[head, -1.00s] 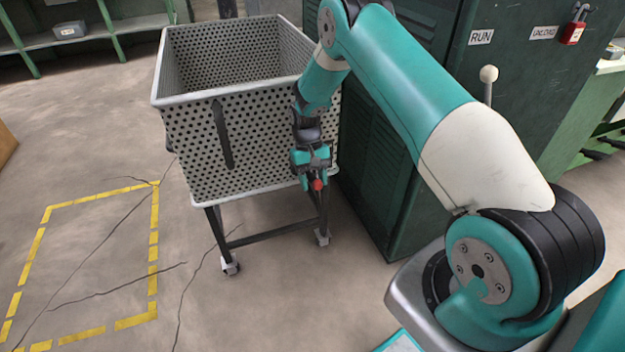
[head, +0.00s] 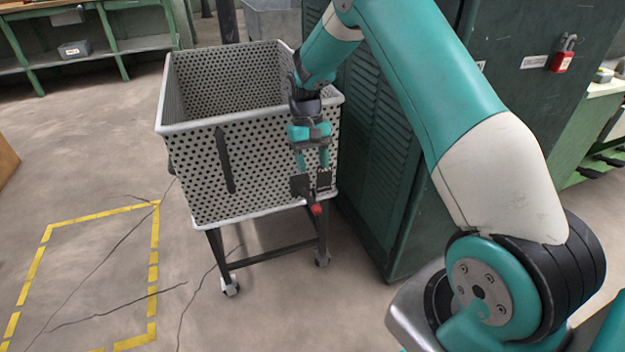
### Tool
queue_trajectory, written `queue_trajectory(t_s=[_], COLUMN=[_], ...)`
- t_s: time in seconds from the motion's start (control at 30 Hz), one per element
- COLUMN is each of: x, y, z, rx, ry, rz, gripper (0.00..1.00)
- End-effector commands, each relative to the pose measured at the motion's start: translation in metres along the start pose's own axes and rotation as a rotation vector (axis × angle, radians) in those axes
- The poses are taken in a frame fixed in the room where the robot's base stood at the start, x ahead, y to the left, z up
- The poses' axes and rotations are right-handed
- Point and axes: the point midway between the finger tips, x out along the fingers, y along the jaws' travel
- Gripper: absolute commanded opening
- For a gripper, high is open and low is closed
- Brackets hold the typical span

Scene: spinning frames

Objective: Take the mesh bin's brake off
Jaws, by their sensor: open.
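The mesh bin (head: 205,175) is a grey perforated box on a dark wheeled frame, standing left of the green cabinet. It looks empty. A small red-tipped brake lever (head: 316,209) shows at the front right leg, just under the bin's lower rim. My gripper (head: 312,187) points down in front of the bin's right front side. Its two dark fingertips are apart with nothing seen between them. The red tip sits just below the fingertips; I cannot tell whether they touch it. Part of the lever is hidden behind the fingers.
A dark green cabinet (head: 385,180) stands close on the bin's right, with a red padlock (head: 563,62) on it. A yellow dashed floor outline (head: 153,255) lies at the left on open floor. Green shelving (head: 125,50) stands at the back left.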

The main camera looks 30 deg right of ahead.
Motion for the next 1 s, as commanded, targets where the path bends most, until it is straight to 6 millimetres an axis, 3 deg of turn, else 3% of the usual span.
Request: queue_trajectory(t_s=[0.1, 0.23, 0.67, 0.77, 0.87, 0.9, 1.0], x=[-0.026, -0.043, -0.053, -0.055, -0.067, -0.075, -0.096], y=[0.000, 0.000, 0.000, -0.003, -0.016, -0.025, -0.056], z=[0.009, 0.015, 0.019, 0.022, 0.036, 0.048, 0.090], rx=[0.000, 0.001, 0.001, -0.008, -0.056, -0.091, -0.213], ry=[0.004, 0.002, 0.000, 0.005, 0.032, 0.050, 0.113], rz=[-0.001, -0.001, 0.000, -0.001, -0.004, -0.008, -0.023], gripper=[0.50, 0.50, 0.50, 0.27, 0.04, 0.00, 0.00])
